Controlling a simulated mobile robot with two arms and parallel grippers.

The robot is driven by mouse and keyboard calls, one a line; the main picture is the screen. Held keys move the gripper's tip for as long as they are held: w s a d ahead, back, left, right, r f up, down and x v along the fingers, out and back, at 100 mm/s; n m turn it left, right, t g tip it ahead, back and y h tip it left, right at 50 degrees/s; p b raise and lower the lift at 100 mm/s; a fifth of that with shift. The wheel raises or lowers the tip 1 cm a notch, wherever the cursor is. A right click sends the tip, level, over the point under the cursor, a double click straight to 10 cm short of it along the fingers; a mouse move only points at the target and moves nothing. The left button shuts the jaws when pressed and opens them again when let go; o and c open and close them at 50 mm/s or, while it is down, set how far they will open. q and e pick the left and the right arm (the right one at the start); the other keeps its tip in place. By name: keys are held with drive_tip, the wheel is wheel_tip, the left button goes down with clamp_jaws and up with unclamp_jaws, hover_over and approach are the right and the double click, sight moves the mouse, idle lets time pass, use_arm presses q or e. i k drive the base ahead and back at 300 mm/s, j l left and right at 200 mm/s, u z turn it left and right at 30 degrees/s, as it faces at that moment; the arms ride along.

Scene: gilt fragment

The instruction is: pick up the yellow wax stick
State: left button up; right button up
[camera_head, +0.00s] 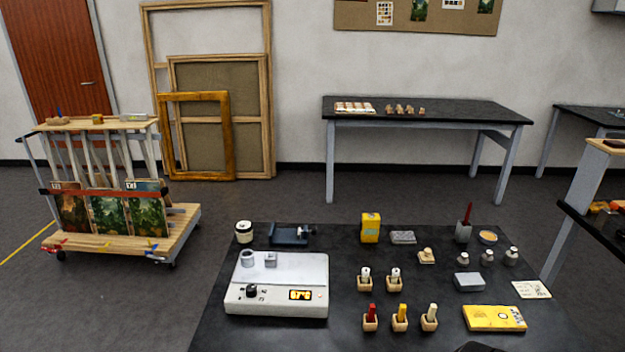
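The yellow wax stick (402,311) stands upright in a small wooden holder (400,325) near the front of the dark table. A red stick (371,312) stands in a like holder to its left, and a cream stick (432,311) in another to its right. The three holders stand apart in a row. Neither of my grippers can be made out in this view. A small dark shape shows at the bottom edge, right of the sticks; I cannot tell what it is.
A white heating unit (276,285) with a lit display stands left of the sticks. Two holders with white-topped pieces (365,277) stand behind. A yellow flat box (494,318) and a grey block (469,281) lie to the right. The table's front left is bare.

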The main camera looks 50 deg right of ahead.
sight(402, 309)
drive_tip(key=l+z, duration=0.15)
drive_tip(key=z, duration=1.25)
